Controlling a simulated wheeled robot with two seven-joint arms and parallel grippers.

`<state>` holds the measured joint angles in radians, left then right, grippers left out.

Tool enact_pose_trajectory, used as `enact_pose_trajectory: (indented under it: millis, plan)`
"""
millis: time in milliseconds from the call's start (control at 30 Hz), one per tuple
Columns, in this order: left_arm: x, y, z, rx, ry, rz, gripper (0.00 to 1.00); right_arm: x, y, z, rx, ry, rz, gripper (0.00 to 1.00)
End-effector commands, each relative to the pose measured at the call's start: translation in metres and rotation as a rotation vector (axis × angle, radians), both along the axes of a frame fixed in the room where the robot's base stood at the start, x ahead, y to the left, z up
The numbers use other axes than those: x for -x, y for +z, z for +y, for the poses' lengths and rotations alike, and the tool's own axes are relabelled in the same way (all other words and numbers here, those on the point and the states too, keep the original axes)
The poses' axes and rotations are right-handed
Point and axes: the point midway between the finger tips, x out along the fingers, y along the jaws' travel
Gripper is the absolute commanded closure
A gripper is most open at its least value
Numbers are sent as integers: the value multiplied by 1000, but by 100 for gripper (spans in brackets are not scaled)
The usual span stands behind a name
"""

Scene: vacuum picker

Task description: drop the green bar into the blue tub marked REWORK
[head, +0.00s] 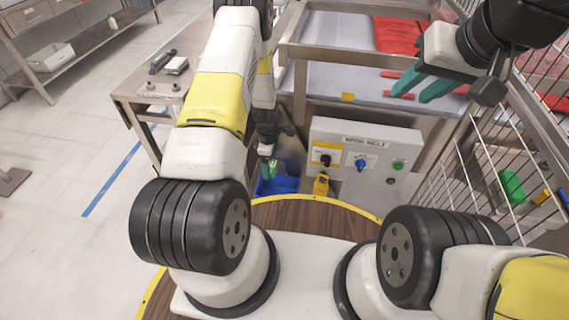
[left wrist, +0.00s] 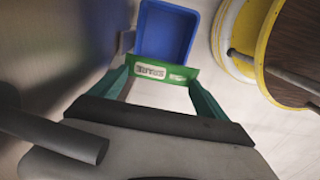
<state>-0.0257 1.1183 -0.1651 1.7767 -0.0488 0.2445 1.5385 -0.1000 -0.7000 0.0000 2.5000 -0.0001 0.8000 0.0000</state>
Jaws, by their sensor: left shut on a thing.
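My left gripper (head: 270,167) is shut on the green bar (left wrist: 176,73), which lies across between its two fingertips and carries a white label. In the head view the bar (head: 273,171) shows small and partly hidden at the end of my left arm. The blue tub (left wrist: 167,32) stands on the floor below and just beyond the bar in the left wrist view. It shows as a blue patch in the head view (head: 279,186), partly covered by my arm. I cannot read any marking on it. My right gripper (head: 409,91) is open and empty over the grey belt.
A grey control box (head: 341,178) with several knobs stands right of the tub. A steel-framed belt (head: 335,70) with red pieces lies behind. A wire fence (head: 480,180) runs at the right, and a steel table (head: 135,95) stands at the left.

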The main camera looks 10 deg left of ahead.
Motion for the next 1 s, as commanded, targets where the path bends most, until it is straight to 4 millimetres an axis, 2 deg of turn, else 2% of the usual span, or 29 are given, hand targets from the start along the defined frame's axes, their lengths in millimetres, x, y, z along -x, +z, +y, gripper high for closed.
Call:
enact_pose_trajectory:
  millis: [167, 400, 600, 967, 1000]
  plan:
    - [1, -11, 0, 0, 0, 2, 53, 0, 0, 0, 0, 0, 0, 64]
    - [1, -39, 0, 0, -1, 2, 53, 0, 0, 0, 0, 0, 0, 64]
    - [0, -55, 0, 0, 1, 1, 53, 0, 0, 0, 0, 0, 0, 64]
    - [0, -60, 0, 0, 0, 0, 53, 0, 0, 0, 0, 0, 0, 64]
    - [0, -60, 0, 0, 0, 0, 10, 0, 0, 0, 0, 0, 0, 64]
